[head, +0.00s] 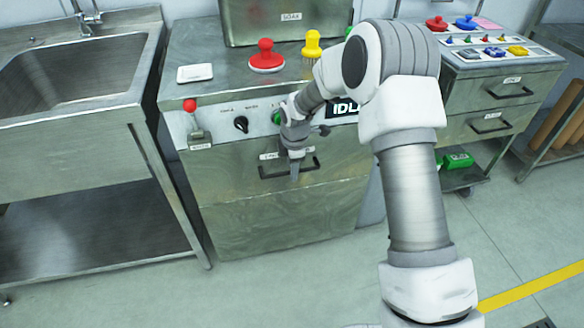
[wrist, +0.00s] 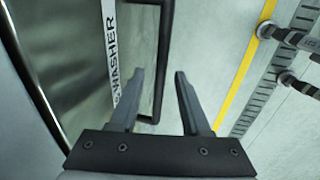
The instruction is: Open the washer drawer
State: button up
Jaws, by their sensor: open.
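The washer (head: 260,210) is a metal cabinet in the middle of the head view, with a drawer front below its control panel. The drawer's dark bar handle (head: 312,164) runs level across the front. It also shows in the wrist view as a dark handle (wrist: 164,60) beside the white WASHER label (wrist: 110,50). My gripper (head: 295,176) is open in front of the handle. In the wrist view its two fingers (wrist: 157,85) are apart, with the handle's near end close to the left finger. I cannot tell whether they touch.
The washer panel has a red lever (head: 190,105), a black knob (head: 241,124) and a display (head: 345,108). Red (head: 266,55) and yellow (head: 311,45) objects stand on top. A sink bench (head: 80,80) is at left, a drawer cart (head: 500,90) at right. Floor in front is clear.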

jog(key=shift+c, duration=0.3)
grip_shut()
dwell(1.1)
